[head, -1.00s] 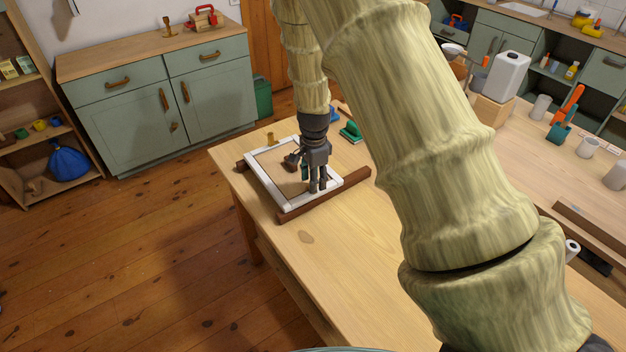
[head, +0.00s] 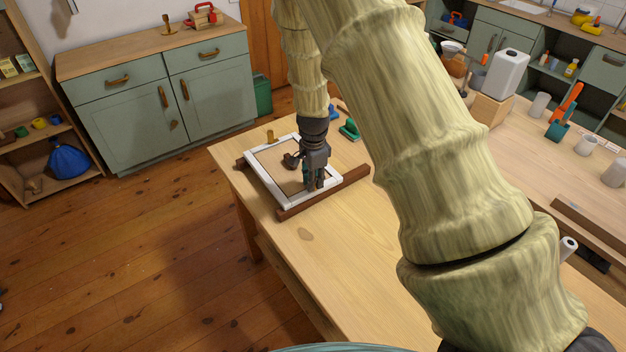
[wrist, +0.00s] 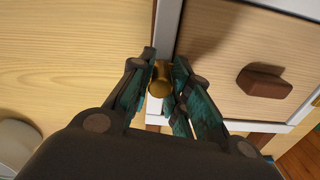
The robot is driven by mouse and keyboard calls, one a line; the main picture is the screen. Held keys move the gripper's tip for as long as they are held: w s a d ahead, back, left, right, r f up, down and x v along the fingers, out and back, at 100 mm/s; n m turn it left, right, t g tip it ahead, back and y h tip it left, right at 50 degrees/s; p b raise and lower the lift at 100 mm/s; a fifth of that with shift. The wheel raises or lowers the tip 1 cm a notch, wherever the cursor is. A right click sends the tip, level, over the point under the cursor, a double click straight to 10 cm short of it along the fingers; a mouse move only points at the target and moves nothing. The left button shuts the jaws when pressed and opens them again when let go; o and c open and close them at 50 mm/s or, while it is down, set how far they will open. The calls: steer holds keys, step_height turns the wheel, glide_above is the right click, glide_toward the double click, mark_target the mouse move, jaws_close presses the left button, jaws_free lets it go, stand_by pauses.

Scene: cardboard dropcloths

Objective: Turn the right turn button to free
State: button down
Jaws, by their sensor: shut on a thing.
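A white frame (head: 264,182) with a brown panel lies on two dark bars on the wooden table. In the wrist view the frame's white edge (wrist: 167,30) runs beside my fingers. A brass turn button (wrist: 161,78) sits at this edge, between my two fingertips. My gripper (head: 315,186) is low over the near right side of the frame. In the wrist view my gripper (wrist: 161,82) is shut on the brass turn button, with a teal-padded finger on each side. A reddish-brown block (wrist: 264,82) sits on the panel to the right. The button's lower part is partly hidden.
A dark brown bar (head: 325,192) runs along the near side of the frame. A green-handled tool (head: 349,129) and a small brass-coloured piece (head: 270,136) are near the frame. The table front is clear.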

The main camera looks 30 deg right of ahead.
steer(key=n, duration=0.4)
steer(key=shift+n, duration=0.3)
steer(key=n, duration=0.4)
steer(key=shift+n, duration=0.3)
steer(key=n, duration=0.4)
steer(key=shift+n, duration=2.4)
steer(key=c, duration=1.3)
jaws_free()
